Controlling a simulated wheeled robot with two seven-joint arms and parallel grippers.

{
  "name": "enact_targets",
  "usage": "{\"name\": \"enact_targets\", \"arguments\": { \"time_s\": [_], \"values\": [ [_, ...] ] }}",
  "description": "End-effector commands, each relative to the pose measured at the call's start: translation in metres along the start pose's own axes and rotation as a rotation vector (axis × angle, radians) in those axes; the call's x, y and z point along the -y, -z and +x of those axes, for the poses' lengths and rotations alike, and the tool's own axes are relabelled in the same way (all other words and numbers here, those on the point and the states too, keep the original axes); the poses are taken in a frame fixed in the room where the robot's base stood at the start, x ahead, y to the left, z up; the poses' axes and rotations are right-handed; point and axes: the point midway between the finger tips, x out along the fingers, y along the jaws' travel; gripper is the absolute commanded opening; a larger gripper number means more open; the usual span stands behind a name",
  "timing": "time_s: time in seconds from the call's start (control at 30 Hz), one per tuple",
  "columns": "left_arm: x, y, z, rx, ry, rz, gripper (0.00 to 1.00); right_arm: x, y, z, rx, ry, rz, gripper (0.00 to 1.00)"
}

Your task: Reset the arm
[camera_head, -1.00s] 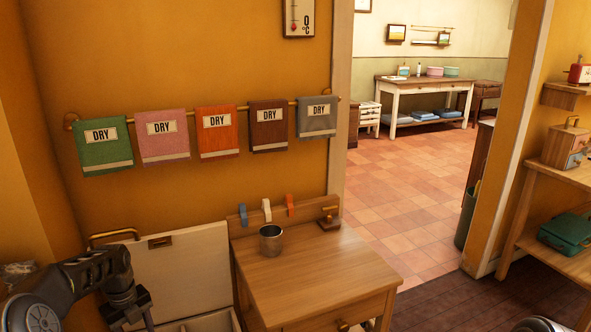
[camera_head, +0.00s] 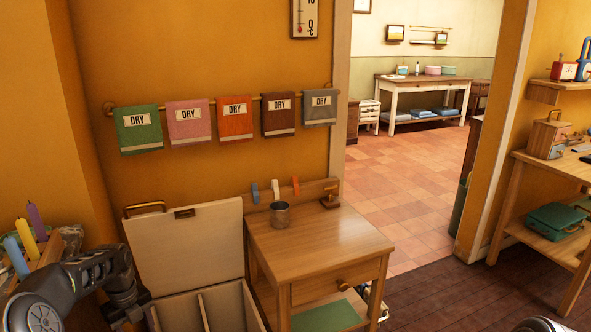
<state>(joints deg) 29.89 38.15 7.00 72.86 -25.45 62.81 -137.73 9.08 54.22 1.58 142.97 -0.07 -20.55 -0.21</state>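My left arm comes in at the lower left, bent at the elbow. Its gripper (camera_head: 128,314) hangs down in front of the open cream chest (camera_head: 190,246), close to its left side. The fingers are dark and partly cut off by the bottom edge, so I cannot tell whether they are open or shut. I see nothing clearly held. Only a small piece of my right arm shows at the bottom right edge. My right gripper is out of view.
A wooden side table (camera_head: 322,248) with a metal cup (camera_head: 280,214) stands right of the chest. A rack with candles (camera_head: 24,238) is at the far left. Towels (camera_head: 235,120) hang on the wall rail. Shelves (camera_head: 545,165) stand at the right, and dark floor (camera_head: 440,290) lies open before the doorway.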

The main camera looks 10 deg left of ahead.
Motion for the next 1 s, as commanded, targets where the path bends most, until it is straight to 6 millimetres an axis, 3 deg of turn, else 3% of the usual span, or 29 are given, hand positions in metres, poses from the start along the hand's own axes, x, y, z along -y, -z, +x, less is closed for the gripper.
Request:
{"name": "enact_targets", "arguments": {
  "time_s": [0.4,0.67,0.77,0.87,1.0],
  "values": [
    [0.026,0.041,0.05,-0.051,0.045,-0.193,0.56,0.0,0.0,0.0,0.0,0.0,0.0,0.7],
    [0.05,0.103,0.106,-0.132,0.081,-0.463,0.56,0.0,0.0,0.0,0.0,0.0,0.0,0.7],
    [0.057,0.144,0.135,-0.187,0.085,-0.634,0.56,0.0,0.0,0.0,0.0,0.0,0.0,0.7],
    [0.06,0.206,0.172,-0.265,0.068,-0.896,0.56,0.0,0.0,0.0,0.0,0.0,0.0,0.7],
    [0.045,0.304,0.213,-0.367,-0.007,-1.366,0.56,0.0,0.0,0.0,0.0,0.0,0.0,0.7]
  ]
}}
